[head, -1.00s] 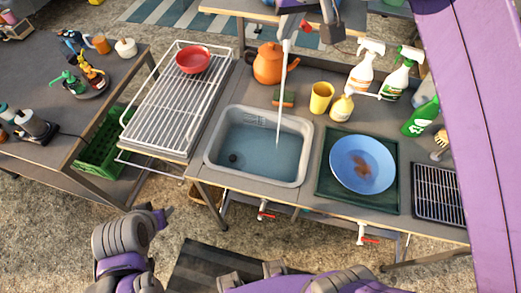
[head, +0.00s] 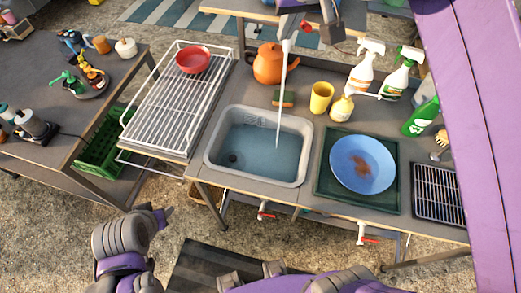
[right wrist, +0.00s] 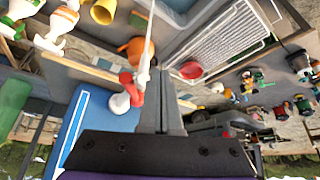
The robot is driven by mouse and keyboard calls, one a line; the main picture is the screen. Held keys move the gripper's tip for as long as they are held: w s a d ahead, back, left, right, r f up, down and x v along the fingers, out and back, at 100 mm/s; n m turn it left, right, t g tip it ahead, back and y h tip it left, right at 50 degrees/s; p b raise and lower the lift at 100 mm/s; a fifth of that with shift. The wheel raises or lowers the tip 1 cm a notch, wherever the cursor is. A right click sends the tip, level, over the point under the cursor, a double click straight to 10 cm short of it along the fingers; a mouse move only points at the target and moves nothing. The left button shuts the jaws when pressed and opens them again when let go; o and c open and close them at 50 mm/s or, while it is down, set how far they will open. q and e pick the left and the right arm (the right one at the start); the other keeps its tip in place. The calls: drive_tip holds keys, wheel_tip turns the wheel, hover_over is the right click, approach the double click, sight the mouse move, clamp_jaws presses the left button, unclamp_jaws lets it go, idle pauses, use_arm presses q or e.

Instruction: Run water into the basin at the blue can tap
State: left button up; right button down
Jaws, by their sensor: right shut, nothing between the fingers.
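The grey basin (head: 211,160) holds water, and a thin stream (head: 281,95) falls into it from above. The blue can (right wrist: 85,112) shows in the right wrist view, with a white and red tap (right wrist: 130,88) beside my gripper. The stream also shows there, running from the tap past my fingers. My right gripper (head: 330,30) is at the top of the head view, close to the tap; it also shows in the right wrist view (right wrist: 160,85). It is shut and empty. Touching or apart cannot be told.
A white rack (head: 165,115) with a red bowl (head: 193,60) stands left of the basin. A blue plate (head: 350,180) with a brown stain lies on a green mat (head: 327,193) to the right. An orange kettle (head: 268,66), yellow cup (head: 321,97) and spray bottles (head: 362,75) stand behind.

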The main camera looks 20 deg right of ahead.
drive_tip(key=shift+w+d+p, duration=0.65)
drive_tip(key=shift+w+d, duration=0.85)
drive_tip(key=shift+d, duration=1.25)
use_arm(q)
drive_tip(key=w+r+p, duration=0.3)
drive_tip(key=r, duration=0.3)
drive_tip(key=shift+r+t, duration=0.25)
drive_tip(key=shift+t, duration=0.15)
use_arm(e)
wheel_tip(320, 180, up, 6)
drive_tip(key=s, duration=0.1)
drive_tip(key=shift+a, duration=0.25)
use_arm(q)
drive_tip(key=shift+w, duration=0.2)
use_arm(e)
drive_tip(key=shift+w, duration=0.1)
use_arm(q)
drive_tip(key=shift+s+f, duration=0.1)
use_arm(e)
drive_tip(key=shift+f, duration=0.1)
